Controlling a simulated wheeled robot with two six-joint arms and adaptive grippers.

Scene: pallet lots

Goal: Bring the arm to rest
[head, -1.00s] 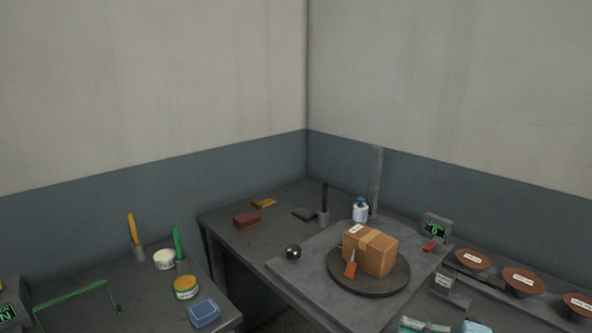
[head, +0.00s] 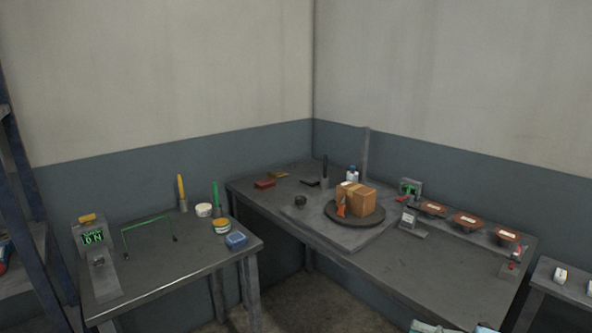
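Neither of my grippers can be made out in the head view. A brown cardboard box (head: 365,202) sits on a dark round turntable (head: 372,218) on the right-hand bench (head: 450,270). An orange-handled tool (head: 341,205) is at the box's left side. Pale teal and white shapes (head: 425,327) are cut off at the bottom edge, and I cannot tell what they are.
Three brown labelled dishes (head: 470,219) line the right bench's back. The left bench (head: 150,272) holds a green wire frame (head: 148,220), tubs (head: 221,225), a blue block (head: 236,240) and a display (head: 93,237). Bare floor (head: 285,295) shows between the benches.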

